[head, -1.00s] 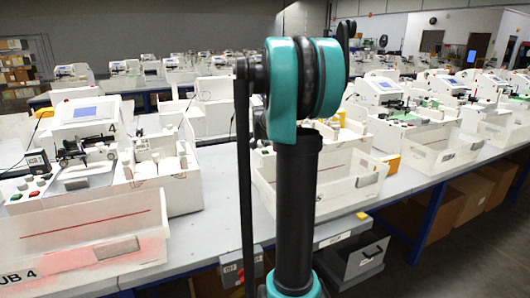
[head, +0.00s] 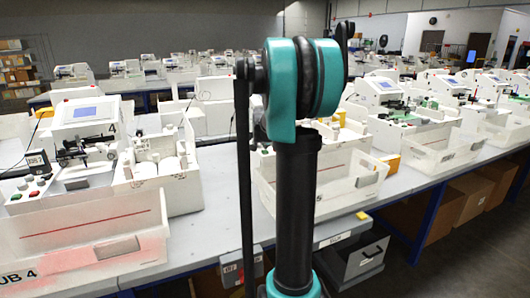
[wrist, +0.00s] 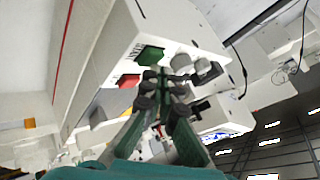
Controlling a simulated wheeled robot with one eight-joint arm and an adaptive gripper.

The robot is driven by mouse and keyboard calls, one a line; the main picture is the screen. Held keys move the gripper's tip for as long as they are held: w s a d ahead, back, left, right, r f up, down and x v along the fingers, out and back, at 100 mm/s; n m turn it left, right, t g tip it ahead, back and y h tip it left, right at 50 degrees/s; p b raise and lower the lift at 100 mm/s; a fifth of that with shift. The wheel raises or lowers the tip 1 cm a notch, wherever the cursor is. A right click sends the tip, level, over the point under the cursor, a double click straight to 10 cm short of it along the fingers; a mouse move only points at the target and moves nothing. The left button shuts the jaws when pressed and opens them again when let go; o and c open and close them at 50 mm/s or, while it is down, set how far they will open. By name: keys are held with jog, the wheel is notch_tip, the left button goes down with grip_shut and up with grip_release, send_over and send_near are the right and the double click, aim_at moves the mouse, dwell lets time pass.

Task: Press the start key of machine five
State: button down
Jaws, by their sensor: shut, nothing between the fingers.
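In the wrist view a green key (wrist: 151,54) and a red key (wrist: 129,80) sit on the white face of a machine (wrist: 115,45). No machine number is readable in the wrist view. In the head view my arm hides most of the machine in the middle, and my gripper is hidden. The machine marked 4 (head: 85,112) stands to the left.
Another clear bin (head: 345,195) is right of my arm. More machines (head: 385,90) line the tables. The grey table edge (head: 215,250) is clear between the bins.

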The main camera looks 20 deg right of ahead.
jog(key=shift+f, duration=0.4)
dwell(0.3)
jog(key=shift+r, duration=0.85)
jog(key=shift+r, duration=0.1)
jog(key=shift+r, duration=2.4)
jog(key=shift+s+a, duration=0.1)
jog(key=s+a+f+n+g+y, duration=0.1)
jog(key=s+a+f+n, duration=0.3)
jog(key=s+a+f, duration=0.3)
jog(key=s+a+f+n+g+y, duration=0.1)
jog(key=s+a+f+n, duration=0.4)
jog(key=s+f, duration=0.5)
jog(key=s+a+f+n+g+y, duration=0.1)
jog(key=s+a+f+n, duration=0.3)
jog(key=s, duration=1.6)
jog(key=shift+s+a+f+g, duration=0.1)
jog(key=shift+a+f+g, duration=0.6)
jog(key=shift+a+f, duration=1.55)
